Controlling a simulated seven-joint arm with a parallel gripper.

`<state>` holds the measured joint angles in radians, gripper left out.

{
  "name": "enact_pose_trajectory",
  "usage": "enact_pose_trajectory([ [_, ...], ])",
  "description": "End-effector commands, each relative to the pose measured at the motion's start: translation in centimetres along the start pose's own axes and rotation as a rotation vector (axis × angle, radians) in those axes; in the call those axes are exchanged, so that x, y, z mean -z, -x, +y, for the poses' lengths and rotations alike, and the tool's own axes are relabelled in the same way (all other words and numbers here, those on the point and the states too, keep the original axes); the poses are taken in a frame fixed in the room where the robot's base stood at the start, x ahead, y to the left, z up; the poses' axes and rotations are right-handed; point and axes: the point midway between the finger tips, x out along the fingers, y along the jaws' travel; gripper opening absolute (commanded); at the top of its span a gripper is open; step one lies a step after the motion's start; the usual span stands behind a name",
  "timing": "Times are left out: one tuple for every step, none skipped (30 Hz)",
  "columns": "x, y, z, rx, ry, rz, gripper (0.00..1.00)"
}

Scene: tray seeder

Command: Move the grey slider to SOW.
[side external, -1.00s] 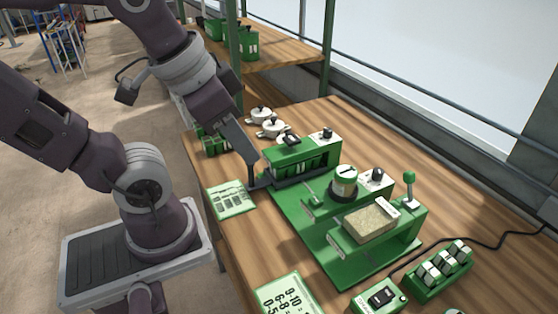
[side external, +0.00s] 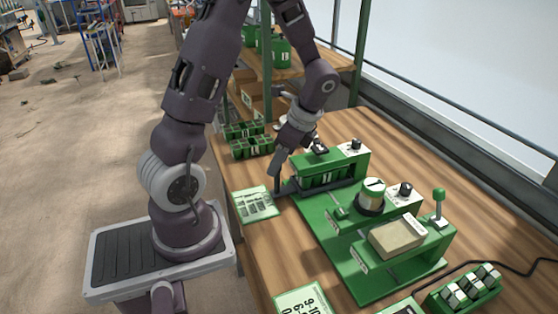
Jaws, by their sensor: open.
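The green seeder (side external: 345,250) stands on the wooden bench in the side external view. A dark rail (side external: 325,187) runs along the front of its rear green housing (side external: 343,163). A small dark grey piece (side external: 286,188) sits at the rail's left end; I cannot tell for sure if it is the slider. My gripper (side external: 277,188) points down right beside this end, open. Whether it touches the piece cannot be told. The SOW marking is not readable.
Green cell trays (side external: 250,147) stand behind.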

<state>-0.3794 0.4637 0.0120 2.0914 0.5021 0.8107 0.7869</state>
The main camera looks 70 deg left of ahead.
Motion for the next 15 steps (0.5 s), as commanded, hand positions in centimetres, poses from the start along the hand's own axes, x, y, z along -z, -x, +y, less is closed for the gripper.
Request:
enact_pose_trajectory([
  [-0.02,-0.25,0.04,-0.002,0.000,-0.001,0.43],
  [-0.02,-0.31,0.04,-0.001,0.001,-0.001,0.43],
  [-0.02,-0.34,0.03,-0.001,0.001,0.000,0.43],
  [-0.02,-0.34,0.03,0.000,0.001,0.000,0.43],
  [-0.02,-0.33,0.02,0.000,0.001,0.000,0.43],
  [-0.02,-0.31,0.02,0.000,0.001,0.000,0.43],
  [-0.01,-0.31,0.02,0.000,0.001,0.000,0.43],
  [-0.01,-0.30,0.02,0.000,0.002,0.000,0.41],
  [-0.01,-0.29,0.02,0.000,0.001,0.000,0.34],
  [-0.01,-0.29,0.02,0.000,0.002,0.000,0.28],
  [-0.01,-0.29,0.02,0.000,0.002,0.000,0.22],
  [0.00,-0.28,0.02,0.000,0.002,0.000,0.14],
  [0.00,-0.28,0.02,0.000,0.002,0.000,0.08],
  [0.00,-0.27,0.02,0.000,0.002,0.000,0.02],
  [0.00,-0.27,0.02,0.000,0.002,0.000,0.00],
])
